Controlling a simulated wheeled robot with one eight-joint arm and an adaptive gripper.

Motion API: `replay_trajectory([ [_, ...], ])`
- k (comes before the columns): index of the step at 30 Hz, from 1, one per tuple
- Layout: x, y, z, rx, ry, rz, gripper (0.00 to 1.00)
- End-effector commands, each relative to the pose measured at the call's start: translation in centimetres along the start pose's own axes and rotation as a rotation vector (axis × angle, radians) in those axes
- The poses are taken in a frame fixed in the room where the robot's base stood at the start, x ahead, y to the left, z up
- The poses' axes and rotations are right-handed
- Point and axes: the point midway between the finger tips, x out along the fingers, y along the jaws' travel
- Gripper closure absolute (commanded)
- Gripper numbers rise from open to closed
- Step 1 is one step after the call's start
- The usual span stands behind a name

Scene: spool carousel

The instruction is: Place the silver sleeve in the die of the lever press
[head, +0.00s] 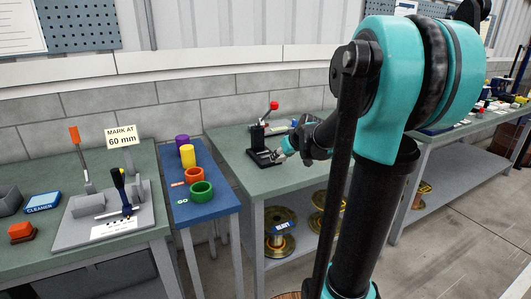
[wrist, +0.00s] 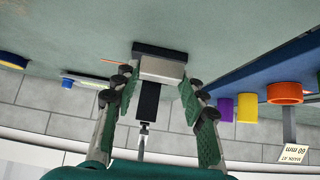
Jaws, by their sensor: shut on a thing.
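The lever press (head: 256,146), black with a red-knobbed lever, stands on the grey-green bench in the head view. My gripper (head: 284,152) is low, close beside its front right. The black press (wrist: 149,102) shows directly behind and close to the sleeve. The die cannot be made out, and I cannot tell whether the sleeve touches it.
A blue side table (head: 207,212) with purple, yellow, orange and green rings stands left of the press bench. Further left, a bench (head: 120,262) holds a lever fixture and a "MARK AT 60 mm" sign (head: 121,136). Gold spools (head: 280,222) sit on the shelf below the press.

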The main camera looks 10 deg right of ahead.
Motion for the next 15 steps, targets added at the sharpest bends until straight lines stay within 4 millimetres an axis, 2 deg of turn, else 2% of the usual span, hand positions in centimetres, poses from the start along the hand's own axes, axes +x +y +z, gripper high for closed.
replay_trajectory([
  [9,5.5,-0.1,-5.5,-0.002,0.0,-0.003,0.81],
  [15,7.9,-0.1,-7.9,-0.002,0.0,-0.002,0.81],
])
